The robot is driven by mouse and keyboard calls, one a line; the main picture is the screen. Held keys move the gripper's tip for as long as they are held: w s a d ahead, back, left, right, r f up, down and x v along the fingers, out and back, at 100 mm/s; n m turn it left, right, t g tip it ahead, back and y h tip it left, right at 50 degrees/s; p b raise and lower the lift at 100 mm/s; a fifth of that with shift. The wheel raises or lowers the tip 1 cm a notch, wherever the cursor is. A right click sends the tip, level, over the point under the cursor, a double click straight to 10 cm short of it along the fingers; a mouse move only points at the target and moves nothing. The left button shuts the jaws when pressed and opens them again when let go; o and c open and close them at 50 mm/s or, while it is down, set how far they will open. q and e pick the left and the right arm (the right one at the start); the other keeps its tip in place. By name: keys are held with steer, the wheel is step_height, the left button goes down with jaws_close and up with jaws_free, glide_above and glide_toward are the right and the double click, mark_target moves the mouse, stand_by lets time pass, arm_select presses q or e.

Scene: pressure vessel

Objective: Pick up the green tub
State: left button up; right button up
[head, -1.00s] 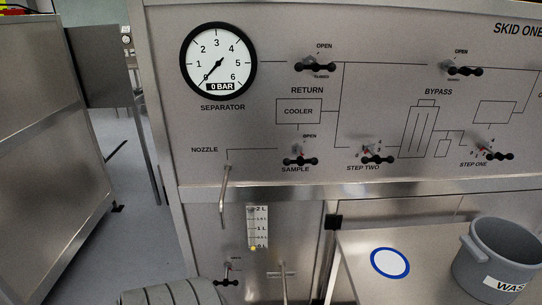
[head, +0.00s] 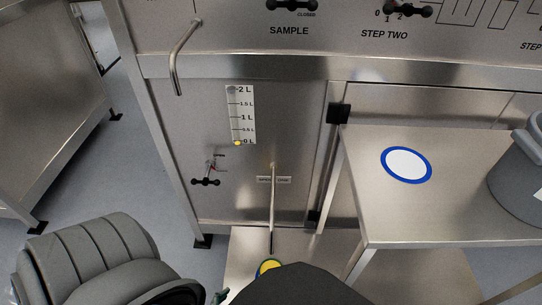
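No green tub can be clearly made out. A small grey-green tip (head: 222,296) shows at the bottom edge, too small to tell what it is. A yellow disc with a blue rim (head: 268,268) lies on a low metal surface below a thin vertical pipe. It is partly hidden by a dark rounded shape, probably a part of mine. A grey ribbed part, probably of my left arm, fills the lower left. Neither gripper's fingers can be made out.
A metal side table (head: 390,215) on the right bears a white disc with a blue rim (head: 407,165) and a grey bucket (head: 520,178). The skid panel (head: 290,110) carries a level gauge (head: 240,115) and a small valve (head: 206,181). Floor (head: 110,180) is clear at left.

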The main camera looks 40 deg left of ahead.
mark_target(264, 282)
arm_select(q)
steer(key=w+t+b, duration=0.1)
steer(key=w+f+t+b, duration=0.1)
steer(key=w+b, duration=0.1)
steer(key=shift+w+f+t, duration=0.15)
steer(key=shift+w+t, duration=0.05)
steer(key=shift+t, duration=0.1)
arm_select(e)
steer(key=w+f, duration=0.3)
steer(key=f, duration=0.1)
arm_select(q)
steer(key=b+x, duration=0.2)
steer(key=x, duration=0.5)
steer(key=shift+a+b, duration=0.1)
steer(key=shift+b, duration=0.25)
steer(key=b+x, duration=0.3)
steer(key=x, duration=0.2)
steer(key=shift+w+f, duration=0.1)
steer(key=shift+w, duration=0.15)
steer(key=c, duration=1.9)
steer(key=shift+c, duration=0.4)
arm_select(e)
steer(key=w+a+r+n, duration=0.1)
steer(key=w+r, duration=0.3)
steer(key=r, duration=0.6)
steer(key=shift+w+a+r, duration=0.15)
steer(key=shift+w+a, duration=0.05)
steer(key=shift+a, duration=0.4)
